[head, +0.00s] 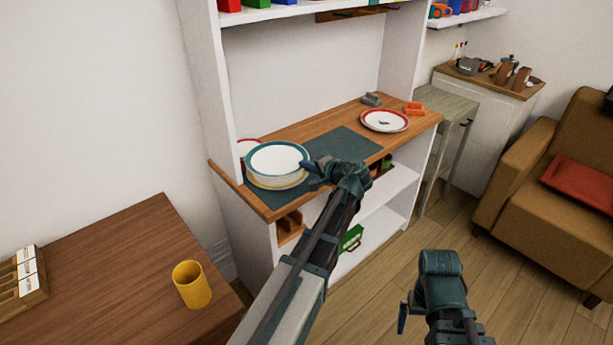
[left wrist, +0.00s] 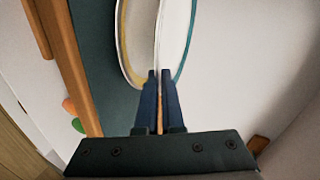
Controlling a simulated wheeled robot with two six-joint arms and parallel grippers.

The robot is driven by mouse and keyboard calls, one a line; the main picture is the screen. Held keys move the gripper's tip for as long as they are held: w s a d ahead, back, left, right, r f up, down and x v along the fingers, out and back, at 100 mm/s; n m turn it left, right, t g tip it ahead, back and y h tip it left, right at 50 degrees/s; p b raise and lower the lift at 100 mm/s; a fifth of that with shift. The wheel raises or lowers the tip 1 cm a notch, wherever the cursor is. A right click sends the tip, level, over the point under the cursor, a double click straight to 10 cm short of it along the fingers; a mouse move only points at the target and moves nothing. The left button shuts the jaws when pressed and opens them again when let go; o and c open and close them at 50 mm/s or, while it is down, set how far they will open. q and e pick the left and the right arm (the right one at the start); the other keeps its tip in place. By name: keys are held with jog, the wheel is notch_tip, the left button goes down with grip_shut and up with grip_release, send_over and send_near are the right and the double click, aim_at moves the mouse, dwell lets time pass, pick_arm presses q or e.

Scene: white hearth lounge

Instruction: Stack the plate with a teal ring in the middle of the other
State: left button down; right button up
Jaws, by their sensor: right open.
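The teal-ringed plate (head: 278,155) is over the left part of the dark mat, above a yellow-ringed plate (head: 270,186). In the left wrist view the teal ring (left wrist: 187,45) and yellow ring (left wrist: 122,50) lie close, one above the other; whether the plates touch I cannot tell. My left gripper (head: 308,176) is at the right rim of the teal-ringed plate. In the left wrist view its fingers (left wrist: 160,80) are closed on that rim. My right gripper (head: 404,312) is open and empty over the floor, away from the shelf.
The dark mat (head: 345,145) lies on the wooden counter (head: 310,124). A red-ringed plate (head: 385,121), an orange block (head: 414,108) and a grey item (head: 372,99) are at its right. Shelf walls flank the counter. A yellow cup (head: 192,285) stands on the front-left table.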

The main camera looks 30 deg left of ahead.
aim_at(307, 184)
pick_arm(q)
jog(key=shift+f+b, duration=1.8)
jog(key=shift+b, duration=0.05)
jog(key=shift+s+r, duration=0.1)
jog(key=c, duration=1)
grip_release()
jog(key=shift+c, duration=0.2)
jog(key=shift+s+d+r+p, duration=0.1)
jog(key=shift+d+r+p, duration=0.05)
jog(key=shift+d+p, duration=0.15)
jog(key=p+v, duration=0.4)
jog(key=v, duration=0.7)
jog(key=shift+d, duration=0.15)
